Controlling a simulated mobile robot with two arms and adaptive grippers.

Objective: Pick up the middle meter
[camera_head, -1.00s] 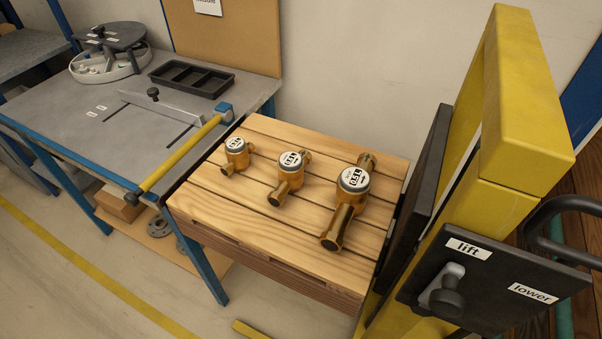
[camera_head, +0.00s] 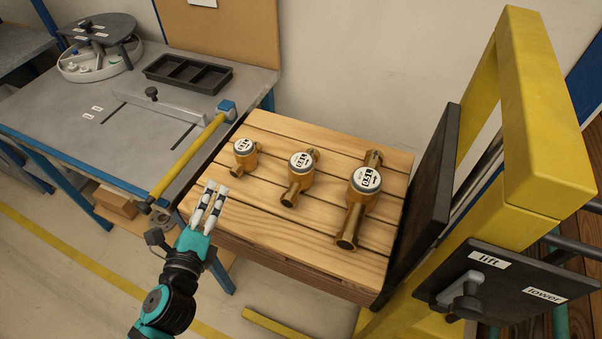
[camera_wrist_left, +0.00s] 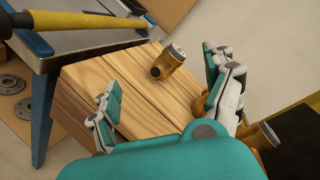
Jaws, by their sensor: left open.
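Three brass meters with round white-faced dials stand in a row on a slatted wooden pallet (camera_head: 255,222). The middle meter (camera_head: 299,178) sits between the small meter (camera_head: 244,157) on the left and the large meter (camera_head: 360,196) on the right. My left gripper (camera_head: 211,190) is open and empty, above the pallet's front left edge, apart from the meters and left of the middle one. In the left wrist view, its fingers (camera_wrist_left: 168,98) are spread, and one meter shows beyond them; another is partly hidden behind the right finger. My right gripper is not in view.
A grey workbench (camera_head: 60,115) with a yellow-handled bar (camera_head: 188,158) adjoins the pallet on the left. A black tray (camera_head: 188,74) lies on the bench. A yellow lift frame (camera_head: 535,150) with a dark lever panel (camera_head: 500,280) stands at the right.

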